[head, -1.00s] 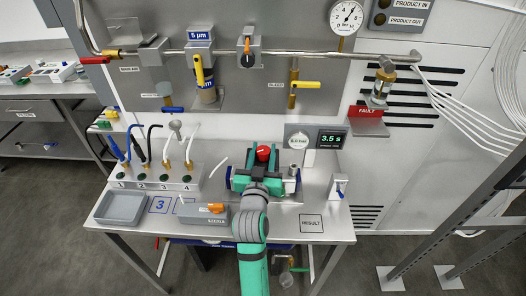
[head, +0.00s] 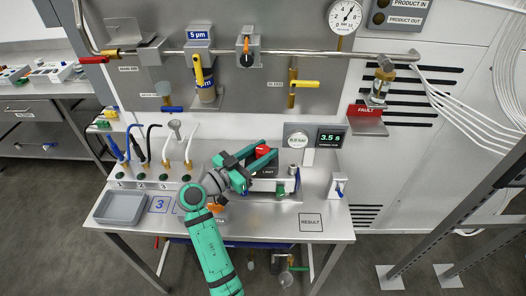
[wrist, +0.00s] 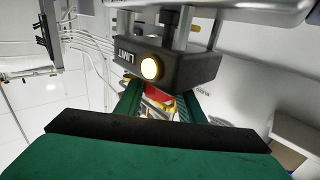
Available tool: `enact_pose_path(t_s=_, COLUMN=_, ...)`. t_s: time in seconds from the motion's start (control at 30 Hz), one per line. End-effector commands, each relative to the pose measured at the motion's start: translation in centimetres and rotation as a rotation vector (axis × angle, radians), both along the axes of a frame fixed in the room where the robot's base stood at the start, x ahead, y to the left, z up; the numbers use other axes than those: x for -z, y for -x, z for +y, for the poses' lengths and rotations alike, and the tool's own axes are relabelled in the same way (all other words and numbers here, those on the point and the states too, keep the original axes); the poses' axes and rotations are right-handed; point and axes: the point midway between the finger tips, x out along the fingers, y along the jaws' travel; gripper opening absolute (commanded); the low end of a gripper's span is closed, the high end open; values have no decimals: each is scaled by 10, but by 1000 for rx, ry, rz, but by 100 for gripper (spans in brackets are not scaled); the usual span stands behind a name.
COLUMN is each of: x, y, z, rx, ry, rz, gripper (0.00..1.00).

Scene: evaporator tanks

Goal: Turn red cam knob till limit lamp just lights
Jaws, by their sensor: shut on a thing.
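The red cam knob (head: 262,151) is at the bench's back middle. In the wrist view the red knob (wrist: 160,102) shows partly between the green fingers. My gripper (head: 259,158) reaches it from the left and is shut on it; its fingers (wrist: 160,106) hide the knob's sides. A dark block marked LIMIT (head: 267,171) stands just in front of the knob in the head view. In the wrist view the limit lamp (wrist: 149,69) on that block glows warm yellow-white.
A display reading 3.5 s (head: 331,138) stands behind the fixture. A grey tray (head: 120,208) is at the bench's left. A square marked RESULT (head: 311,222) lies at the front right, with clear bench around it. Pipes and valves run above.

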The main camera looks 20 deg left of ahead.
Motion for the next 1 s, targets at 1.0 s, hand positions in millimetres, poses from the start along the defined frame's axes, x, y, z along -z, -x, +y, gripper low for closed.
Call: enact_pose_path(t_s=1.0, x=1, y=-2, z=-6, rx=675, ry=1, rz=6, gripper=13)
